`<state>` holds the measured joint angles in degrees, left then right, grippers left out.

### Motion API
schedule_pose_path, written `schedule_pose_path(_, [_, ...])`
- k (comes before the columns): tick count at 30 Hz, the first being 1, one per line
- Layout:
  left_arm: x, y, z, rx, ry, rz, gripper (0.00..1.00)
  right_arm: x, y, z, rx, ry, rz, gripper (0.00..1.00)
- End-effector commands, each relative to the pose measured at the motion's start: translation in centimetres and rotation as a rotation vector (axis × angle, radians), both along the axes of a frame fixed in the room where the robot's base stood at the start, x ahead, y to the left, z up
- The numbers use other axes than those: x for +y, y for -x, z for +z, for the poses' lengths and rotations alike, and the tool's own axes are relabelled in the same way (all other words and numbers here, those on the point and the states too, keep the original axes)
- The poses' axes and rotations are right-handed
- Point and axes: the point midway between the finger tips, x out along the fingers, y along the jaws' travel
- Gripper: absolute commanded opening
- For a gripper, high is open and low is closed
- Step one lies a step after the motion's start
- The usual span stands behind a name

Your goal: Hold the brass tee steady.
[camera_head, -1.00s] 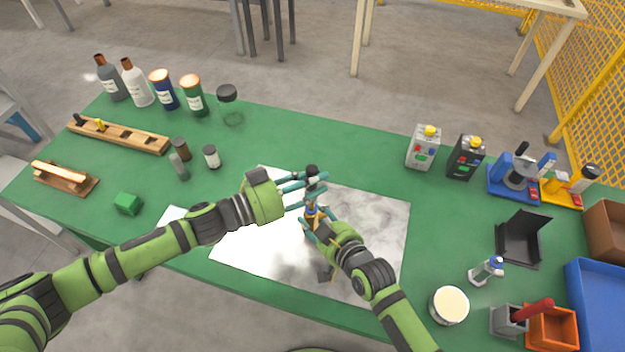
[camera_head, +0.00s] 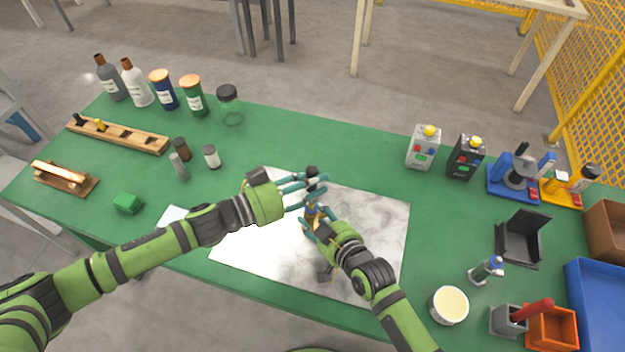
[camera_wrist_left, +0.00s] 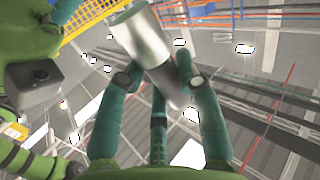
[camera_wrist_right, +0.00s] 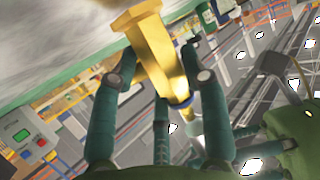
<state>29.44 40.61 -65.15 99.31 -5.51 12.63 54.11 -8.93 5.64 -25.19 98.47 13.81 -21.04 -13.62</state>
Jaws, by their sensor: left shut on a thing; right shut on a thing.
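My right gripper (camera_head: 312,222) is shut on the brass tee (camera_head: 316,210), above the white marbled sheet. In the right wrist view the brass tee (camera_wrist_right: 155,50) is a yellow metal body with flat-sided faces between the fingers, with a dark blue band near its narrow far end. My left gripper (camera_head: 308,188) is shut on a grey metal cylinder with a dark end (camera_head: 312,172), just above the tee. In the left wrist view this cylinder (camera_wrist_left: 148,45) is tilted between the fingers. Fingers hide parts of both; I cannot tell whether they touch.
The marbled sheet (camera_head: 375,232) lies on the green table (camera_head: 290,140). Two boxes (camera_head: 424,147), a white tub (camera_head: 449,305) and bins (camera_head: 552,328) are at right.

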Motion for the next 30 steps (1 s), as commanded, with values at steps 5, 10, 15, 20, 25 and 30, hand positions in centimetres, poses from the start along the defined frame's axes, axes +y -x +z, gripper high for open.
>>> schedule_pose_path(5, [0.0,0.0,-0.4,0.0,0.001,-0.001,0.01,0.0,-0.1,0.2,-0.003,-0.002,0.0,0.0])
schedule_pose_path(10, [0.0,0.0,-0.9,0.001,0.0,0.0,0.01,0.0,-0.1,0.2,-0.003,-0.002,0.0,0.0])
schedule_pose_path(15, [0.0,0.0,-1.3,0.001,0.002,0.0,0.01,0.0,-0.1,0.2,-0.003,-0.002,0.0,0.0])
schedule_pose_path(20, [0.0,0.0,-1.7,0.0,0.001,-0.001,0.01,0.0,-0.1,0.2,-0.003,-0.002,0.0,0.0])
schedule_pose_path(25, [0.0,0.0,-2.1,0.0,0.001,-0.001,0.01,0.0,-0.1,0.2,-0.003,-0.002,0.0,0.0])
schedule_pose_path(30, [0.0,0.0,-2.6,0.001,0.0,0.0,0.01,0.0,-0.1,0.2,-0.003,-0.002,0.0,0.0])
